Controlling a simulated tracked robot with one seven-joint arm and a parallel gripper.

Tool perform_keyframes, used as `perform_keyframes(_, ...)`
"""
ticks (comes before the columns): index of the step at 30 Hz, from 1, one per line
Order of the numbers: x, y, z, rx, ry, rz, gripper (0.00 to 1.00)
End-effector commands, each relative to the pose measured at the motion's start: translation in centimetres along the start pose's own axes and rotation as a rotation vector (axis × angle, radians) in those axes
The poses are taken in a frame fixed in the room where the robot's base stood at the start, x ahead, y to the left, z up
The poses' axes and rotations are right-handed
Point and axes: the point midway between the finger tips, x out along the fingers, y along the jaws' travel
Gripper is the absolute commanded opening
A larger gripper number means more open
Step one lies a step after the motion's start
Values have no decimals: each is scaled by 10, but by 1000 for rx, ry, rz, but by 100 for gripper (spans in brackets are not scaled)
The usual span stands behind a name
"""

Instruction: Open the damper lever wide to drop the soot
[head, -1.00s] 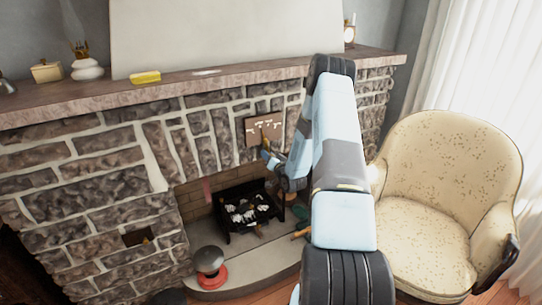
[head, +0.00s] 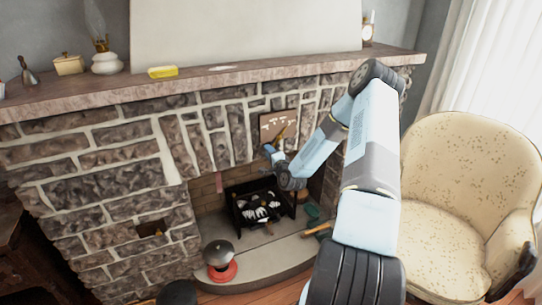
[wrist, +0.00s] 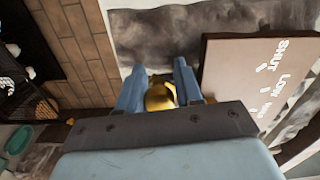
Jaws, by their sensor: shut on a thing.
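The damper lever (head: 280,134) is a brass-coloured bar on the stone chimney breast, slanting up to the right across its plate. The brown label plate (head: 267,121) also shows in the wrist view (wrist: 228,75), with white marks reading SHUT, LOW and a third partly legible word. My gripper (head: 268,150) is at the lever's lower end, just below the plate. In the wrist view my gripper (wrist: 159,72) is shut on the lever's rounded brass end (wrist: 160,95), between both fingers. Soot cannot be made out.
A black fire grate (head: 240,211) stands in the brick-lined opening below. A red-based pot (head: 222,273) sits on the hearth (head: 260,258). The mantel (head: 60,105) overhangs above, with a yellow block (head: 162,72) on it. A cream armchair (head: 450,190) stands right.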

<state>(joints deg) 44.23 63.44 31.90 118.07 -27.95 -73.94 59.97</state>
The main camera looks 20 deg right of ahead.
Motion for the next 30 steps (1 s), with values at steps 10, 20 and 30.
perform_keyframes(10, 0, -5, -2, 113, 14, 1, 0)
perform_keyframes(20, 0, -6, -2, 128, 15, 1, 0)
perform_keyframes(30, 0, -6, 0, 127, 11, 1, 51)
